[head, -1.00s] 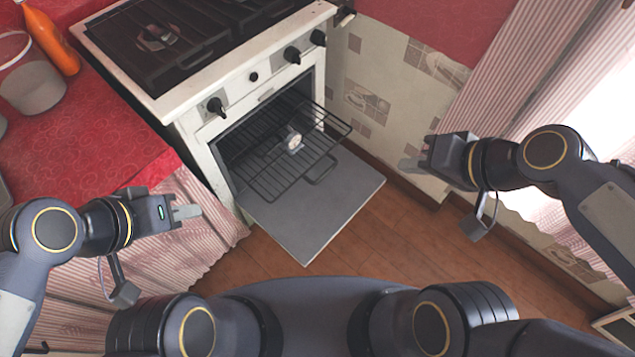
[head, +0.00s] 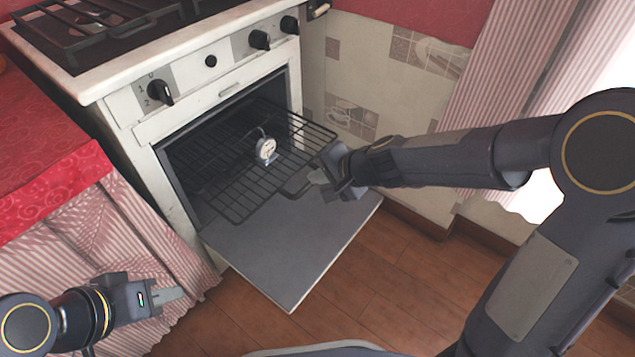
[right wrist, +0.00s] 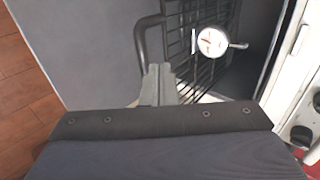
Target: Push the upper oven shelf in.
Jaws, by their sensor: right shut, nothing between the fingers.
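The upper oven shelf (head: 215,180) is a black wire rack, partly out of the oven above the lowered door. A round white dial thermometer (head: 266,151) stands on it. The rack also shows in the right wrist view (right wrist: 217,72), with a dark bar loop (right wrist: 142,45) at its near side. My right gripper (head: 318,178) is shut and empty at the rack's front, close to the loop; its fingertips (right wrist: 158,72) overlap the loop's end in the wrist view, and I cannot tell whether they touch. My left gripper (head: 170,296) looks shut and empty, low at the left, away from the oven.
The grey oven door (head: 290,255) lies open beneath the rack. The white stove (head: 125,85) has black knobs along its front. A counter with red oilcloth (head: 50,180) and a striped curtain stands at the left. A tiled wall is at the right. Wooden floor is clear in front.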

